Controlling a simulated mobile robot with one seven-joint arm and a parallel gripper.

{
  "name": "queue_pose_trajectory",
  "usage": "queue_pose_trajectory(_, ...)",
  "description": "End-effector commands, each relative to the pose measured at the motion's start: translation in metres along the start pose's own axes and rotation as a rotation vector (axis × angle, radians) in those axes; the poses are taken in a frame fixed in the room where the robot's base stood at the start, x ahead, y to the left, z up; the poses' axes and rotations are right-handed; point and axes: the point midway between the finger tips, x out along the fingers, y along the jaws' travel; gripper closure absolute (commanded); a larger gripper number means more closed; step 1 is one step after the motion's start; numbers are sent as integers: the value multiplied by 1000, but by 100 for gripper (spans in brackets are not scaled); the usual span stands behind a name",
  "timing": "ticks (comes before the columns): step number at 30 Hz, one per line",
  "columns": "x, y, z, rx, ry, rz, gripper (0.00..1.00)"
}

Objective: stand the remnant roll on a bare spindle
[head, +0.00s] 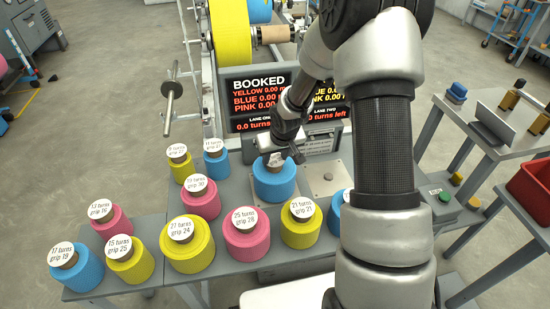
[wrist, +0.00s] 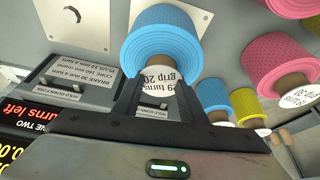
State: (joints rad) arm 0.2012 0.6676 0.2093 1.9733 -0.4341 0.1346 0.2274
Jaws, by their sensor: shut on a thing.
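A blue roll (head: 273,183) with a brown core and a white label stands upright at the middle of the grey bench. My gripper (head: 277,158) points down from above and is shut on its core. In the wrist view the fingers (wrist: 155,88) close at the labelled core of the blue roll (wrist: 165,32); the label is partly covered but shows "grip 20". The roll is over or on a pale metal plate (head: 250,208); I cannot tell whether its base touches.
Several yellow, pink and blue labelled rolls (head: 187,245) crowd the bench to the left and front. An empty metal plate (head: 322,182) lies right of the held roll. A display (head: 250,100) stands behind; a red bin (head: 532,187) is far right. My arm hides part of another blue roll (head: 337,212).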

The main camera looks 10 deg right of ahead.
Motion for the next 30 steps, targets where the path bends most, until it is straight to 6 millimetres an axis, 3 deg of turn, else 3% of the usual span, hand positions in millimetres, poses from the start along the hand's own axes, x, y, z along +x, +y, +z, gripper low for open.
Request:
queue_pose_trajectory(2,4,0,1,0,1,0,100)
queue_pose_trajectory(3,3,0,1,0,0,0,59)
queue_pose_trajectory(6,3,0,1,0,0,0,43)
queue_pose_trajectory(18,-6,0,-1,0,1,0,43)
queue_pose_trajectory(30,-88,1,-2,2,2,2,43)
